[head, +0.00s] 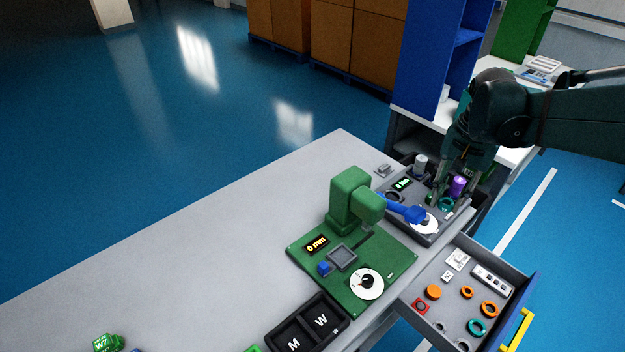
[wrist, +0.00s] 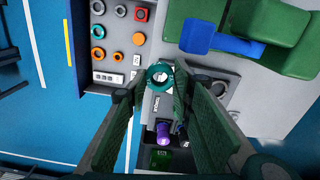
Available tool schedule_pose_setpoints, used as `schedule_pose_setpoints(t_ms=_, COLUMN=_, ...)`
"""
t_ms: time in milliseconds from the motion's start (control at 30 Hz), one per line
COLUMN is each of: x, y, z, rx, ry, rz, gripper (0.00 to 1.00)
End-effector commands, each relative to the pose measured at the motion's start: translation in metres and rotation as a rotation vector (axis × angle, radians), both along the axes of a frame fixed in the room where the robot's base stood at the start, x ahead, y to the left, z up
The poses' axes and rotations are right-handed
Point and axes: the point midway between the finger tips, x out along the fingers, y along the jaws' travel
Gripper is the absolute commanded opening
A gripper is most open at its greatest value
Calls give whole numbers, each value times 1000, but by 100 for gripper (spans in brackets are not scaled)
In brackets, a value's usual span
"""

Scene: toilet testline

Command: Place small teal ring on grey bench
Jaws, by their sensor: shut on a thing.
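A teal ring (wrist: 160,75) sits between the fingertips of my gripper (wrist: 153,86) in the wrist view, and my gripper is shut on it. In the head view, my gripper (head: 447,192) points down over the grey device box (head: 432,232), with the teal ring (head: 446,204) at its tips. I cannot tell whether the ring touches the box. The grey bench (head: 190,260) is the long pale surface, with a wide bare area on the left. Another teal ring (head: 477,327) lies in the open drawer; it also shows in the wrist view (wrist: 98,54).
A green machine (head: 352,198) with a blue arm (head: 404,209) stands close left of my gripper. A purple cylinder (head: 457,186) stands right beside my fingers. The open drawer (head: 412,302) holds several orange rings and sticks out from the bench front.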

Motion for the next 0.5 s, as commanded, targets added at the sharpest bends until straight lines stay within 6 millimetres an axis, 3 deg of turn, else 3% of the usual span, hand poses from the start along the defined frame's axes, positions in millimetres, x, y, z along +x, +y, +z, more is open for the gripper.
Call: schedule_pose_setpoints(t_ms=500, x=41, y=75, z=5, rx=0, ry=0, rz=169, gripper=18)
